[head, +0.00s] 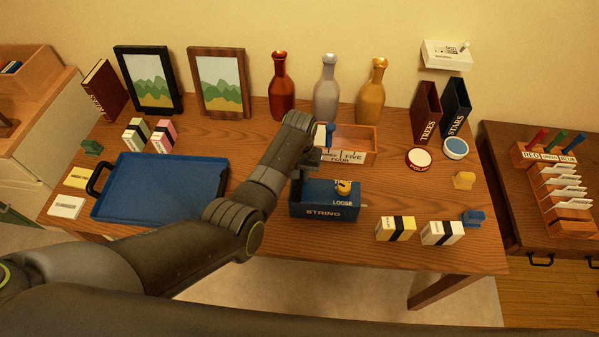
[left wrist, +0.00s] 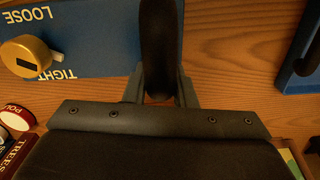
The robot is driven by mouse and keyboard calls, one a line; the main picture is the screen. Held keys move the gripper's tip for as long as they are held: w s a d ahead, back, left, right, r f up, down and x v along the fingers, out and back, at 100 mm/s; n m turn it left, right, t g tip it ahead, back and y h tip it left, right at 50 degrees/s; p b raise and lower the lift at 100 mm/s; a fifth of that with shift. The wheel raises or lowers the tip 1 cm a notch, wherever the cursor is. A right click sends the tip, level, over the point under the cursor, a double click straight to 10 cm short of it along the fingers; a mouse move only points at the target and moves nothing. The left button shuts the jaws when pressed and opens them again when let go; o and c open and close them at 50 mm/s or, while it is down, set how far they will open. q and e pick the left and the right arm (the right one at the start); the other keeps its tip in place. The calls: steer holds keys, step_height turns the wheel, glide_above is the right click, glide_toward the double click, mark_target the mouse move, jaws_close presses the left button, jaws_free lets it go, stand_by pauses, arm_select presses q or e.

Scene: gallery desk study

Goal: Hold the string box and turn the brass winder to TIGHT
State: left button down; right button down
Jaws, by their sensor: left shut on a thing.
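The blue string box (head: 322,212) stands on the desk near its front edge, lettered STRING, with LOOSE on its top. The brass winder (head: 343,187) sits on the box's top; it also shows in the left wrist view (left wrist: 26,55), between the words LOOSE and TIGHT. I cannot tell exactly where it points. My left gripper (head: 299,182) is shut on the left end of the string box, and its fingers partly hide that end. My right gripper is not in view.
A blue tray (head: 160,160) lies left of the box. A wooden box of cards (head: 357,157) stands behind it. Yellow and white cartons (head: 396,229) stand to the right. Several bottles (head: 327,90) stand at the back.

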arm_select(q)
steer(key=shift+f, duration=0.35)
stand_by(0.3)
steer(key=c, duration=1.4)
jaws_free()
steer(key=shift+c, duration=0.2)
steer(key=c, duration=0.7)
